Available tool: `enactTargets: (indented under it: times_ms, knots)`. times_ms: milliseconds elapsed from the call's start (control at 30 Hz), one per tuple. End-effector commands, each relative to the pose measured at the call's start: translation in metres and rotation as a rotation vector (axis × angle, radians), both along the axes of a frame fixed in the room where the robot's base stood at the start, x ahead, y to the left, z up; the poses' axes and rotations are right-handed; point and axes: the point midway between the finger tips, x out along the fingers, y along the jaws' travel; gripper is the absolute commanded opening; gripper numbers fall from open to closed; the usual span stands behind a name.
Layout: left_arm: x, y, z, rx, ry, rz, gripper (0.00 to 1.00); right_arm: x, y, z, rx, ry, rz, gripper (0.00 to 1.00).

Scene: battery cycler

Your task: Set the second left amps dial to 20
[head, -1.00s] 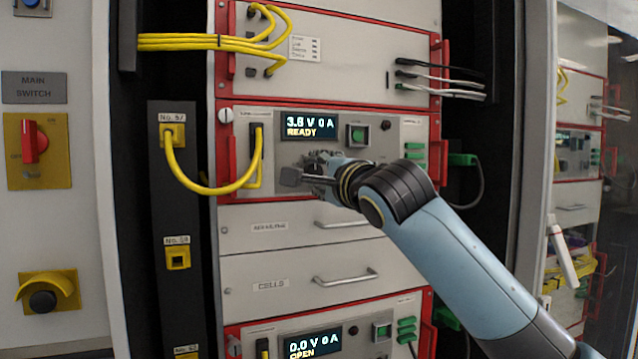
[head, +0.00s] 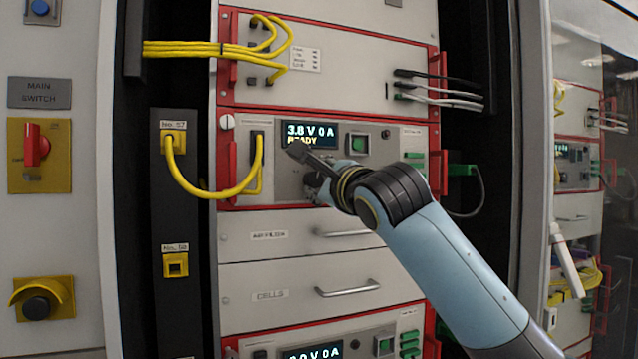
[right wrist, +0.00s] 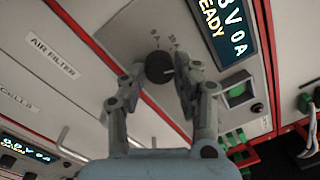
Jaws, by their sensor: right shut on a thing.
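The amps dial (right wrist: 159,67) is a round black knob with a pale pointer mark, on the grey panel of the unit whose display (head: 309,135) reads 3.8 V, 0 A, READY. Small scale marks stand beside the knob in the right wrist view; they are hard to read. My right gripper (right wrist: 160,74) is shut on the knob, one finger on each side. In the head view my right gripper (head: 303,168) is in front of the panel below the display and hides the dial. My left gripper is not in view.
A yellow cable (head: 215,192) loops left of the gripper into the panel. A green button (head: 357,144) is right of the display. Red frame edges and drawer handles (head: 347,288) lie below. The red main switch (head: 36,145) is far left.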

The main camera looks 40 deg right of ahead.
Motion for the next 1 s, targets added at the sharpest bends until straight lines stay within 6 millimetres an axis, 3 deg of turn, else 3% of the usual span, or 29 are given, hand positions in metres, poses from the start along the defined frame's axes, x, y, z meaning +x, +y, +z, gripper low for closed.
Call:
enactTargets:
  times_ms: [233,267,433,767,1000]
  knots:
    - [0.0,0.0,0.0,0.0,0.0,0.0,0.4,0.0,0.0,-0.002,0.001,0.006,-0.001,0.0]
    - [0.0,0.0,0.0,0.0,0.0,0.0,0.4,0.0,0.0,-0.002,0.001,0.006,-0.001,0.32]
    - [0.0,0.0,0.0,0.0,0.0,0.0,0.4,0.0,0.0,-0.002,0.0,0.004,-0.001,0.54]
    - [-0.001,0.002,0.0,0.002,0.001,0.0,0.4,-0.005,0.001,-0.001,-0.001,0.003,0.0,0.54]
    - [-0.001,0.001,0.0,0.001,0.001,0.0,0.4,-0.043,0.01,-0.005,-0.002,0.004,0.0,0.54]
